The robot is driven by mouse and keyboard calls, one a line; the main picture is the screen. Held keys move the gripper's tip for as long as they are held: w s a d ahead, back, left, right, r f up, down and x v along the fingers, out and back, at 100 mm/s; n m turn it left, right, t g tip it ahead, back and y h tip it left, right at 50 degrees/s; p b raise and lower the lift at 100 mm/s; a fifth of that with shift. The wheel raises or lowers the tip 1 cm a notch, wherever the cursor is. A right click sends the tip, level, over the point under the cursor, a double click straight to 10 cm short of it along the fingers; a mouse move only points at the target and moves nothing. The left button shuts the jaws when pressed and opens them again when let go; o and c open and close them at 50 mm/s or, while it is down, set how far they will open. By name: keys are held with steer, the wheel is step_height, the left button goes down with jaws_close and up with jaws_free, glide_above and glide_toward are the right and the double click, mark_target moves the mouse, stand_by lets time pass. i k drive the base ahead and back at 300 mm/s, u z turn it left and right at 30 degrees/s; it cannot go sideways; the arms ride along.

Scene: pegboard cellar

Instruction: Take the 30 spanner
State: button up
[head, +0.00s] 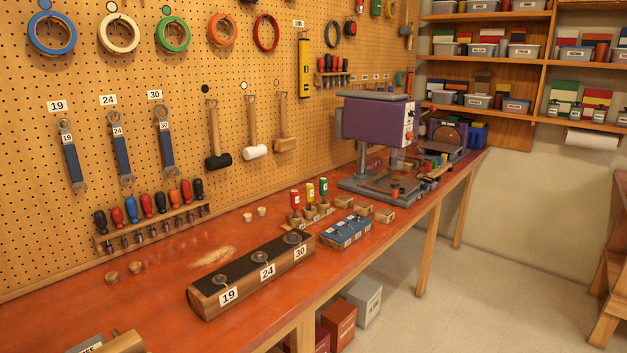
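The 30 spanner (166,148) hangs upright on the pegboard under a white label reading 30 (155,95). It has a blue handle with metal ends and a small 30 tag. The 24 spanner (122,151) and the 19 spanner (70,156) hang to its left under their own labels. A wooden block (215,299) on the bench bears the labels 19, 24 and 30, with a metal fitting at each. My gripper is not recognisable in the head view.
A rack of screwdrivers (150,232) is fixed low on the pegboard below the spanners. Mallets (217,135) hang to the right. A purple machine (375,122) stands farther along the red bench (150,310). Floor on the right (480,260) is clear.

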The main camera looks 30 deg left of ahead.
mark_target(166, 138)
steer(key=u, duration=0.2)
steer(key=i, duration=0.75)
steer(key=u, duration=0.9)
steer(key=i, duration=0.8)
steer(key=u, duration=0.55)
